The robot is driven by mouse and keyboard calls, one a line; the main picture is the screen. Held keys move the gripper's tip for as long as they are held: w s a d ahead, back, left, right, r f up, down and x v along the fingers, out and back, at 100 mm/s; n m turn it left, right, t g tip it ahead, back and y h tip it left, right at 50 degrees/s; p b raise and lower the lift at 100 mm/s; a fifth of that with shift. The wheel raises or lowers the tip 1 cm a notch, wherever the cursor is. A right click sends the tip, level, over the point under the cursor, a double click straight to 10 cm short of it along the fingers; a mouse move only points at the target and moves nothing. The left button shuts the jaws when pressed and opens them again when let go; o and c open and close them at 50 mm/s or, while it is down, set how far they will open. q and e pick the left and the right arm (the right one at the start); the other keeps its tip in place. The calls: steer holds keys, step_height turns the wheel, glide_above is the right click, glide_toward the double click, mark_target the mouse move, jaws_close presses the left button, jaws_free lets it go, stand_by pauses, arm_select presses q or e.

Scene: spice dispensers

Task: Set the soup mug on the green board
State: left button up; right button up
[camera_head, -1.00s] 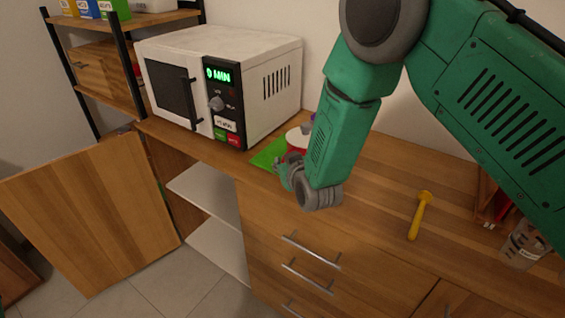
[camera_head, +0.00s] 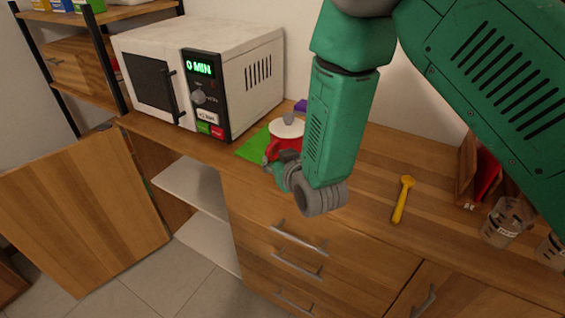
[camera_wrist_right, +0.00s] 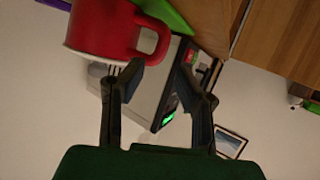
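The soup mug (camera_head: 291,144) is red with a white top. It stands upright at the right part of the green board (camera_head: 252,147), on the counter beside the microwave. My forearm hides part of it, and I cannot see its whole base. My right gripper (camera_head: 272,164) is in front of the mug, low over the counter's front edge. In the right wrist view, the mug (camera_wrist_right: 104,30) fills the upper left, its handle just beyond the fingertips. The right gripper (camera_wrist_right: 160,54) has its fingers spread apart with nothing clamped between them. My left gripper is out of view.
A white microwave (camera_head: 200,75) stands left of the board. A purple item (camera_head: 300,105) is behind the mug. A yellow spoon-like utensil (camera_head: 403,199) and a clear jar (camera_head: 507,221) are to the right. A cabinet door (camera_head: 85,210) hangs open at the lower left.

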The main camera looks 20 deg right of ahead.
steer(key=v, duration=0.5)
steer(key=shift+s, duration=0.1)
stand_by(0.3)
